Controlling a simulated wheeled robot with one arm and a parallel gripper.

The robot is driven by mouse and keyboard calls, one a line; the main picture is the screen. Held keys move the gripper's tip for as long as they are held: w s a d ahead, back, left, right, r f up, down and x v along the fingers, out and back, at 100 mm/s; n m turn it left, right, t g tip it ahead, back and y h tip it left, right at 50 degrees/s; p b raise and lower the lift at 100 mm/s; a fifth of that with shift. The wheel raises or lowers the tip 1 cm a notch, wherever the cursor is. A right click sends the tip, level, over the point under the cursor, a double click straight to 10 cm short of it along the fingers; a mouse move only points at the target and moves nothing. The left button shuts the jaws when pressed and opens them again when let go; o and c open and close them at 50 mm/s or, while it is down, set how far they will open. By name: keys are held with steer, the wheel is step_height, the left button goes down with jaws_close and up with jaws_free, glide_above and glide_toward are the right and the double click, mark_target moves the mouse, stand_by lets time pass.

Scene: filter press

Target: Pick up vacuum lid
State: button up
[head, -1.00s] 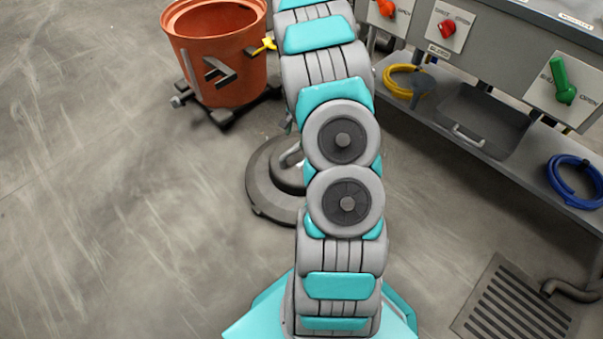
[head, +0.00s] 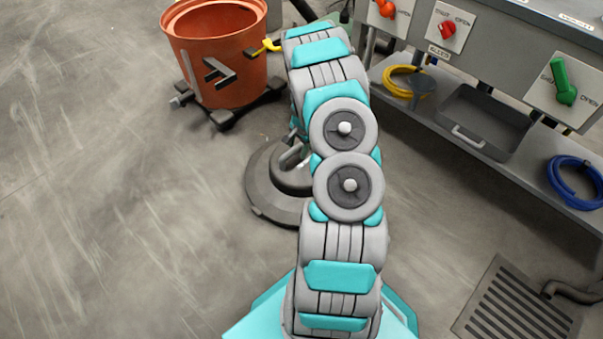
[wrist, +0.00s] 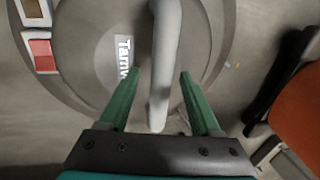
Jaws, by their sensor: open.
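The vacuum lid (head: 262,197) is a round dark-grey disc with a raised handle, lying on the floor left of my arm in the head view. My arm hides its right part. The gripper is open, one finger on each side of the handle, with visible gaps. I cannot tell how far above the lid the fingertips are.
An orange bucket (head: 222,60) on a dark wheeled base stands beyond the lid; its edge shows right in the wrist view (wrist: 300,110). A grey bench (head: 500,45) with coloured valve handles stands at right. A floor grate (head: 515,308) lies lower right. The left floor is clear.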

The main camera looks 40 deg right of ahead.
steer(key=shift+f, duration=0.15)
jaws_close()
stand_by(0.4)
stand_by(0.4)
